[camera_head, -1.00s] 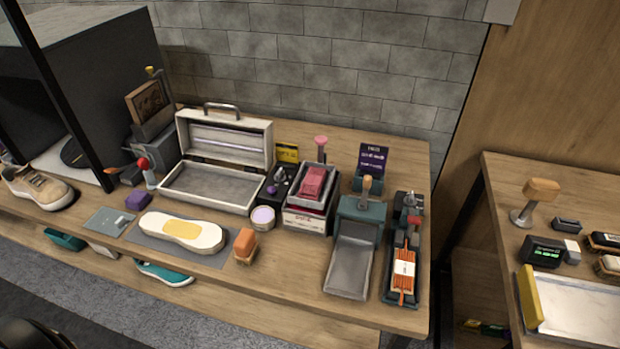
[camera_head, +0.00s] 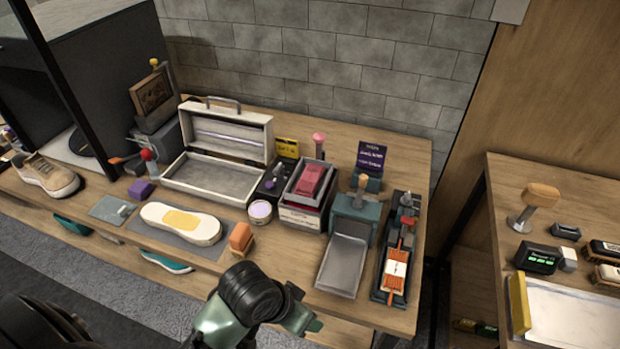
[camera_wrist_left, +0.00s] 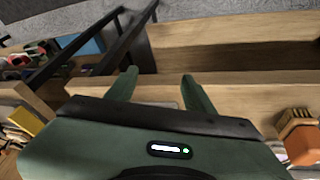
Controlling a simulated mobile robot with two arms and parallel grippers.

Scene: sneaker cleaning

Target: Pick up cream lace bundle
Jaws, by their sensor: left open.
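I cannot make out a cream lace bundle for certain in either view. A bundle of orange laces with a white band (camera_head: 395,272) lies in a dark, narrow tray (camera_head: 378,297) at the right end of the workbench. My left gripper (camera_head: 308,322) is over the front edge of the bench, left of and nearer than that tray; its fingers are hard to see there. In the left wrist view my left gripper (camera_wrist_left: 159,86) is open, with nothing between its two green fingers. My right gripper is not in view.
The workbench (camera_head: 275,275) also holds a grey scoop-like tray (camera_head: 343,265), an orange-topped brush (camera_head: 241,238), a white insole (camera_head: 180,223), an open white case (camera_head: 212,180) and a beige sneaker (camera_head: 45,175). A second table (camera_head: 575,210) stands at the right, past a gap.

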